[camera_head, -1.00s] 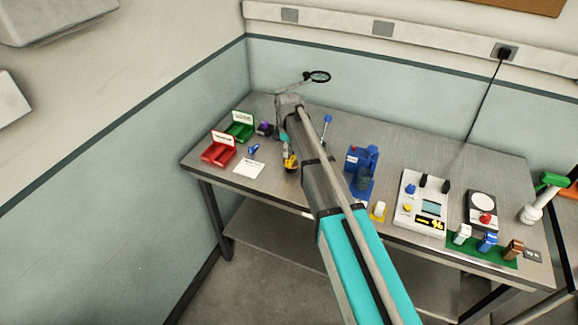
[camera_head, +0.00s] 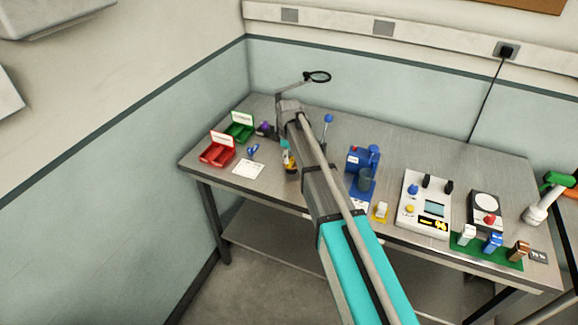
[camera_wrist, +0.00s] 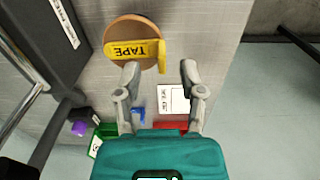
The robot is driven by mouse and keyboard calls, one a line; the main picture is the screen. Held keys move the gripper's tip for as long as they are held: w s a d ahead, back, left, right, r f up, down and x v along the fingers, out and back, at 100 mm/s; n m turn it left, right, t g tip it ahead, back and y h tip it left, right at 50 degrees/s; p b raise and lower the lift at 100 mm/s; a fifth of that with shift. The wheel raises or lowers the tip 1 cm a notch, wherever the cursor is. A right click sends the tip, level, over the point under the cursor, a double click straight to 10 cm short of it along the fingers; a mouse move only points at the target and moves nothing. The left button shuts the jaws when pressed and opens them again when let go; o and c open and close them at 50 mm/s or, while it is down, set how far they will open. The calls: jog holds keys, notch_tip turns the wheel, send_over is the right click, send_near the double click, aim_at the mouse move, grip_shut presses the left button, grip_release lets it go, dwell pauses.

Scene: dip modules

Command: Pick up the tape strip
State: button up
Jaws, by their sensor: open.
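The tape strip (camera_wrist: 136,50) is yellow, with TAPE printed on it in dark letters. In the wrist view it lies across a round brown holder, with one end bent at the right. My gripper (camera_wrist: 158,68) is open and empty, its two grey fingers apart. The left fingertip appears just below the strip's right part; the right fingertip is to the right of the strip. I cannot tell whether they touch. In the head view my arm hides most of this spot, and only a little yellow and a teal bit of my gripper (camera_head: 286,146) show.
A white card (camera_head: 248,169), blue clip (camera_head: 253,151), red bin (camera_head: 217,153) and green bin (camera_head: 240,128) stand at the bench's left. A blue device (camera_head: 363,170) and white meter (camera_head: 426,205) are right of my arm. A dark block (camera_wrist: 50,40) is close left in the wrist view.

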jog(key=shift+f+b, duration=1.15)
jog(key=shift+f, duration=0.35)
jog(key=shift+s, duration=0.1)
grip_shut()
